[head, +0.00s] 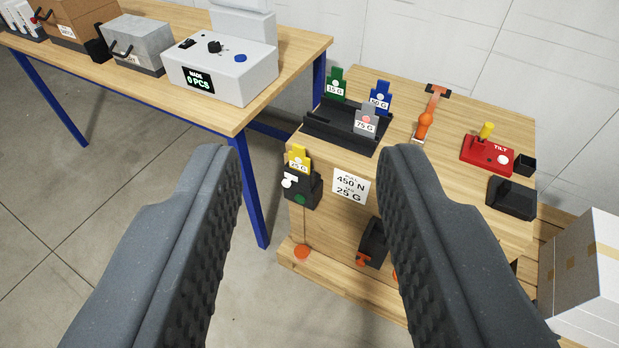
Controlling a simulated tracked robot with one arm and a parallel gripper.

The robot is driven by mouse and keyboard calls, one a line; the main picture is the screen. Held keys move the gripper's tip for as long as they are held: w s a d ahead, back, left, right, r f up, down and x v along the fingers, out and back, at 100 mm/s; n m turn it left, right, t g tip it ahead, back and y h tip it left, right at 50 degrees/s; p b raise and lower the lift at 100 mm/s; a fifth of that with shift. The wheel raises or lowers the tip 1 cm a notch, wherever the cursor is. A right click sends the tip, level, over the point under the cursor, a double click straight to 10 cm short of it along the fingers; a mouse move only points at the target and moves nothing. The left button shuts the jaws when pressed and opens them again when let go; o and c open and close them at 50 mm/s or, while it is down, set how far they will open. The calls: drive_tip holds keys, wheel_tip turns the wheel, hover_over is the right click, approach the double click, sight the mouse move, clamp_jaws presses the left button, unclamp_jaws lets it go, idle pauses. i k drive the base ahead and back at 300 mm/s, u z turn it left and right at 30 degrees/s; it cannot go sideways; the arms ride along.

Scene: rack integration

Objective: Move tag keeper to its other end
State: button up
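A black holder (309,188) is fixed to the front face of the wooden crate, at its upper left corner. A yellow tag marked 25 G (299,158) stands in it. A small white piece (289,182) shows at the holder's left side, and a green dot (300,199) is lower on its front. I take this holder to bear the tag keeper; which part slides is too small to tell. My gripper (307,160) is open and empty. Its two dark ribbed fingers stand wide apart in the foreground, with the holder seen between them, apart from both.
On the crate top (400,100) are a black rack (335,135) with green, blue and grey tags, an orange lever (427,115) and a red TILT unit (487,157). A 450 N label (351,187) is beside the holder. A blue-legged table (300,45) stands left; a white box (590,280) stands right.

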sight(286, 183)
drive_tip(key=i, duration=0.85)
drive_tip(key=u, duration=0.05)
